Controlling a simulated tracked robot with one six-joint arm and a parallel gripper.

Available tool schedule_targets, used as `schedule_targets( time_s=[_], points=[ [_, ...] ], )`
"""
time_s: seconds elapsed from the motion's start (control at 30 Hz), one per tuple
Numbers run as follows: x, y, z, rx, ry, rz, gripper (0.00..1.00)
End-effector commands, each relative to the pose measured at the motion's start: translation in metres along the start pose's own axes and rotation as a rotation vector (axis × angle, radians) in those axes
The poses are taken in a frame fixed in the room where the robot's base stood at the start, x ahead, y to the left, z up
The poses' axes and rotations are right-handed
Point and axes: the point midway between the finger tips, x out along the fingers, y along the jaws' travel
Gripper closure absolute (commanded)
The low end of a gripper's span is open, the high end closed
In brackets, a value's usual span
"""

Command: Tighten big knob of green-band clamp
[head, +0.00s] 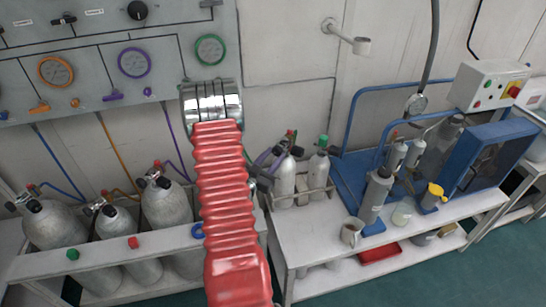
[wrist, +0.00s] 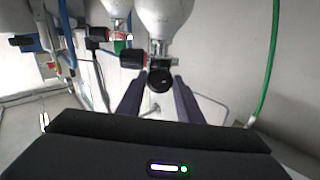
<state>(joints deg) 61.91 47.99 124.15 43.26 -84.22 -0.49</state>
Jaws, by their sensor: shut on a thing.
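In the wrist view my gripper (wrist: 159,84) has its two dark fingers on either side of a round black knob (wrist: 160,79), and it is shut on that knob. The knob sits at the neck of a grey cylinder (wrist: 165,18), seen upside down. A smaller black knob (wrist: 132,60) with a red part beside it stands out to the left of the neck. A green band on this clamp cannot be made out. In the head view my red arm and its silver wrist hide most of the gripper and whatever it holds.
A green hose (wrist: 268,65) runs down the right of the wrist view. In the head view, several large cylinders (head: 166,203) stand in the left rack, and small cylinders (head: 318,170) stand on the white bench (head: 310,238). A gauge panel (head: 100,75) is behind my arm.

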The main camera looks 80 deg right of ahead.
Motion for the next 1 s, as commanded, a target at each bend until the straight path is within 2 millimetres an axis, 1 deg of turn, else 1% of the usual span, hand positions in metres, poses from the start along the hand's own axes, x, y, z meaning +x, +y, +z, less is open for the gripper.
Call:
schedule_targets(
  time_s=[0.2,0.4,0.77,0.8,1.0],
  points=[
    [0.0001,-0.0006,-0.0001,0.149,-0.002,0.000,0.90],
    [0.0000,-0.0007,0.0000,0.260,-0.003,0.000,0.90],
    [-0.0001,-0.0005,0.0003,0.285,-0.004,0.000,0.90],
    [-0.0001,-0.0005,0.0004,0.285,-0.004,0.000,0.67],
    [-0.0001,-0.0006,0.0002,0.285,-0.004,0.000,0.52]
  ],
)
